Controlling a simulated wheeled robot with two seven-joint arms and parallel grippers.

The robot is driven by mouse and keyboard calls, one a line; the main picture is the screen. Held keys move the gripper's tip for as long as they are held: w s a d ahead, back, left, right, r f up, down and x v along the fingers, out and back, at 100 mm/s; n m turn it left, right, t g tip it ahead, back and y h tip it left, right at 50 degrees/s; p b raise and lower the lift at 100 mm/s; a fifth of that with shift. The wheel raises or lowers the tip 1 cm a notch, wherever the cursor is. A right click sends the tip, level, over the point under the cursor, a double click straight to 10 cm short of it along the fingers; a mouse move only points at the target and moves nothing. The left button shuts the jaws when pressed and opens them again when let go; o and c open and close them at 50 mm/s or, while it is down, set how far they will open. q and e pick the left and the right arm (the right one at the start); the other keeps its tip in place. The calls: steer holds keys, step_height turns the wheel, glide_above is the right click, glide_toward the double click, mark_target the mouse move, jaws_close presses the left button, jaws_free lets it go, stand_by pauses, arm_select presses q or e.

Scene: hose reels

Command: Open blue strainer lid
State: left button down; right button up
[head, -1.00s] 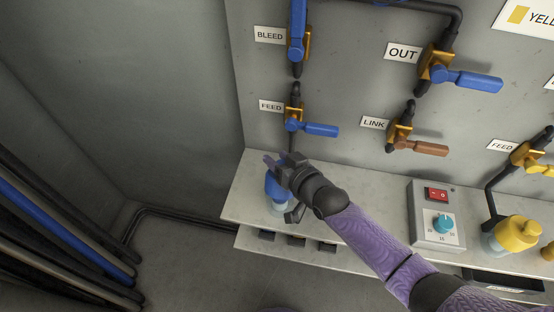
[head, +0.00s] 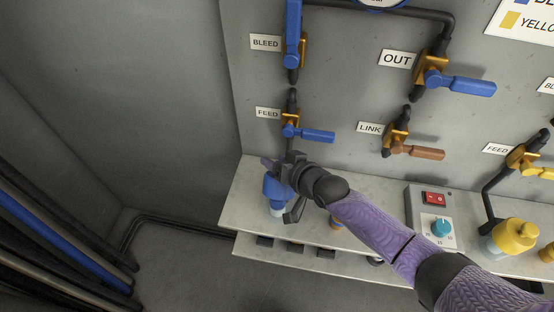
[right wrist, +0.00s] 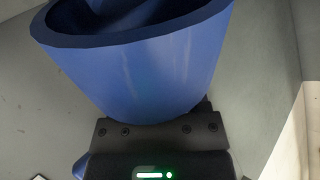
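The blue strainer lid (head: 273,187) sits upright on a pale, clear bowl (head: 276,209) at the left end of the shelf. My right gripper (head: 280,184) is at the lid, reaching in from the right, with a finger part beyond it and another on its near side. In the right wrist view the blue lid (right wrist: 140,65) fills the middle, close against the dark gripper body. The fingertips are hidden there, so I cannot tell whether they press on the lid. My left gripper is not in view.
A blue-handled FEED valve (head: 308,134) is just above the lid on the grey panel. A brown LINK valve (head: 415,152) is to its right. The control box (head: 432,217) and a yellow strainer lid (head: 515,235) stand farther right on the shelf (head: 245,205).

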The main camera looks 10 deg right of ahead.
steer(key=shift+o, duration=1.2)
steer(key=p+v, duration=0.4)
steer(key=v, duration=0.6)
steer(key=shift+p, duration=0.35)
